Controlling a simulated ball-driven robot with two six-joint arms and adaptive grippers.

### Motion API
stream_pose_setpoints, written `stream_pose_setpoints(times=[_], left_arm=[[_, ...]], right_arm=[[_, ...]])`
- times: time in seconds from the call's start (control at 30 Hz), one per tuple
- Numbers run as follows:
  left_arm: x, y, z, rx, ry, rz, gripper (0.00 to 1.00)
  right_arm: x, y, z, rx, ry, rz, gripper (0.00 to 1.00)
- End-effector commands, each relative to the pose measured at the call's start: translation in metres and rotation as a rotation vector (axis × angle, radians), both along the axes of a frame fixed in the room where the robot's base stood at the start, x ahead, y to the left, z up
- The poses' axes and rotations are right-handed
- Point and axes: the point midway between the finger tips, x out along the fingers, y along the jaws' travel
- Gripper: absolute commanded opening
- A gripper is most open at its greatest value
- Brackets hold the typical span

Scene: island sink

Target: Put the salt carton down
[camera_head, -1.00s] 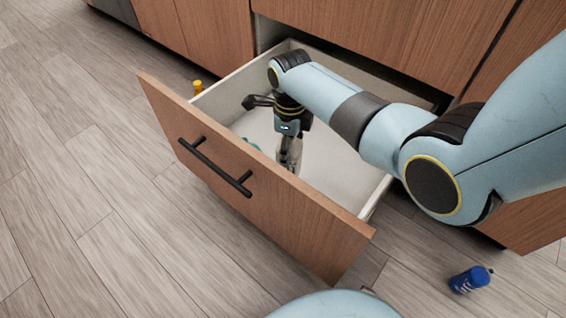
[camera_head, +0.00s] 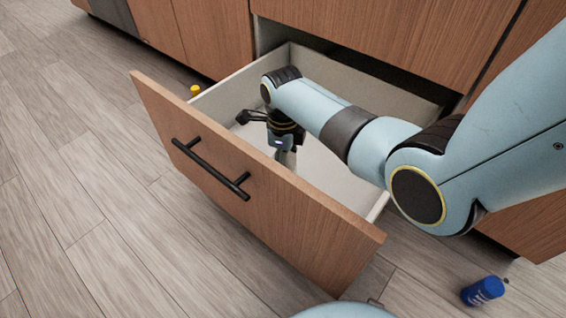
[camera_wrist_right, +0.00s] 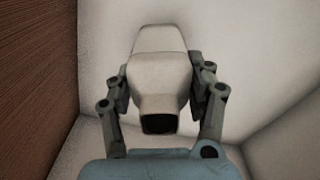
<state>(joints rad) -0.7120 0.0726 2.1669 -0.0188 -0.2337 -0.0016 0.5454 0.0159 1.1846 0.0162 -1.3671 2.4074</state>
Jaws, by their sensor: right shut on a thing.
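My right gripper (camera_head: 286,157) points down inside the open drawer, its lower part cut off by the drawer front. In the right wrist view my right gripper (camera_wrist_right: 160,85) has its two fingers on either side of a pale, blocky thing, the salt carton (camera_wrist_right: 158,65) as far as I can tell. The fingers are shut on it. It has a narrower near end with a dark face and shows no readable label. In the head view the carton is hidden. Whether it touches the drawer floor I cannot tell. My left gripper is out of view.
The wooden drawer front (camera_head: 255,185) with its black handle (camera_head: 210,170) stands between the camera and the gripper. Pale drawer walls (camera_wrist_right: 285,130) surround the hand. A blue bottle (camera_head: 483,290) lies on the floor at right. A yellow-topped thing (camera_head: 195,89) shows beyond the drawer.

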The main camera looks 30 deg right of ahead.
Motion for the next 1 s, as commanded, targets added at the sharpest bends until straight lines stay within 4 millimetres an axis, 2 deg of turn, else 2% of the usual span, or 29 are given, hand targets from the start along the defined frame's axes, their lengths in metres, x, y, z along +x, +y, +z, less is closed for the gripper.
stream_pose_setpoints(times=[0.33, 0.37, 0.53, 0.8, 1.0], left_arm=[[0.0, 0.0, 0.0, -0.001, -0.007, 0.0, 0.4], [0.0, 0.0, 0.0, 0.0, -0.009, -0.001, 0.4], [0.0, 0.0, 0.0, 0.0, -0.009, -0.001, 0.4], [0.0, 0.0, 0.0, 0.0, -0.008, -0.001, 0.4], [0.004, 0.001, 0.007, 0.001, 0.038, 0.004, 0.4]], right_arm=[[0.001, 0.0, -0.002, 0.0, -0.001, 0.0, 0.06], [0.0, 0.0, -0.002, 0.0, 0.0, 0.0, 0.55], [0.0, 0.0, -0.002, -0.001, -0.001, 0.0, 0.77], [0.0, 0.0, -0.001, 0.0, -0.001, 0.0, 0.77], [0.002, 0.0, 0.01, 0.0, -0.004, 0.0, 0.77]])
